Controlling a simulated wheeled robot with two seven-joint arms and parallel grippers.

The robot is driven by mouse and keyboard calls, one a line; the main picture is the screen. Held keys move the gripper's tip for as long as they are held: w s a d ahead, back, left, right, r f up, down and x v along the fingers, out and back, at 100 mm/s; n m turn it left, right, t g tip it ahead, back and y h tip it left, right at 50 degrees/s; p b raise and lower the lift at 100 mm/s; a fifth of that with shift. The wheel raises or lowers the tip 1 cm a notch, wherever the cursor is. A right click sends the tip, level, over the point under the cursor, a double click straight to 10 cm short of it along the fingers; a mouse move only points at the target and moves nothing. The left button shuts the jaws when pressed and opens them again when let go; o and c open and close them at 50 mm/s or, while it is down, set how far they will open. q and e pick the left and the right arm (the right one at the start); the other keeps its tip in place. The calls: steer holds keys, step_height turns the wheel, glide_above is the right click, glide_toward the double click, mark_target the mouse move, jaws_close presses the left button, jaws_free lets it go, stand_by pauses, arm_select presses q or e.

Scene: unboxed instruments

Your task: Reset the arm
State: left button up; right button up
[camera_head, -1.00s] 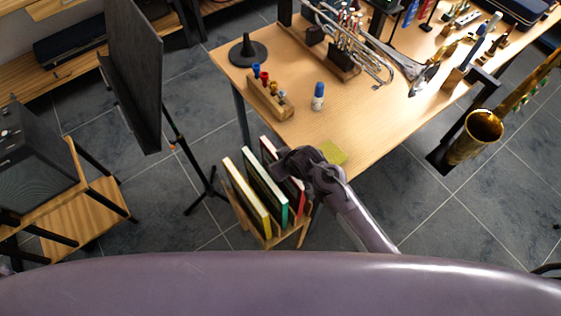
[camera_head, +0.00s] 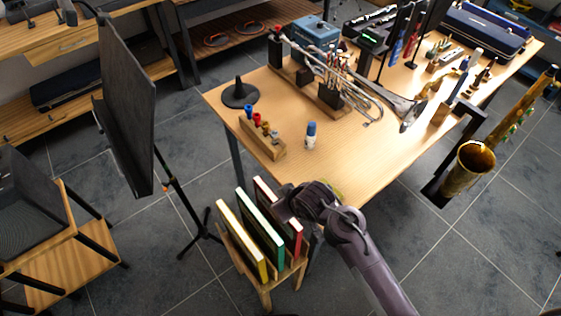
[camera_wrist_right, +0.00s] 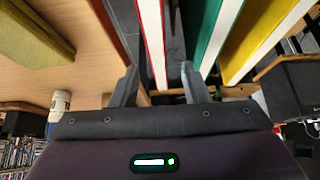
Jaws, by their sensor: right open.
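My right arm comes in from the bottom of the head view. Its gripper (camera_head: 283,205) is beside the red book (camera_head: 264,196) at the table's near corner, its fingers hard to make out there. In the right wrist view the gripper (camera_wrist_right: 158,88) has its two fingers apart, with the red book's edge (camera_wrist_right: 151,45) beyond the gap between them. I cannot tell whether they touch it. My left arm is not in view.
A small wooden rack (camera_head: 265,282) holds upright yellow (camera_head: 243,243), green (camera_head: 262,235) and red books. The wooden table (camera_head: 370,160) carries mouthpieces, a bottle (camera_head: 310,134) and a trumpet. A black music stand (camera_head: 128,105) is left; a saxophone (camera_head: 468,168) is right.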

steer(key=s+d+r+m+g+h, duration=0.1)
steer(key=s+d+r+m+h, duration=0.15)
steer(key=s+d+r, duration=0.4)
steer(key=s+d+r+m+g+h, duration=0.1)
steer(key=s+d+r+m, duration=0.2)
steer(key=s+d, duration=0.6)
step_height(320, 180, down, 30)
steer(key=d+g, duration=0.1)
steer(key=d, duration=0.1)
steer(key=s+d+f+g, duration=0.1)
steer(key=s+d+f, duration=0.1)
steer(key=s+f, duration=0.7)
step_height(320, 180, down, 3)
steer(key=shift+s+f+n, duration=0.1)
steer(key=shift+s+n, duration=0.25)
steer(key=shift+s, duration=0.05)
steer(key=shift+o, duration=0.4)
steer(key=s+d+f, duration=0.1)
steer(key=s+f, duration=0.4)
steer(key=s, duration=0.4)
steer(key=shift+s+d+f, duration=0.2)
steer(key=shift+d, duration=0.15)
steer(key=shift+s+f, duration=0.1)
steer(key=shift+s, duration=0.2)
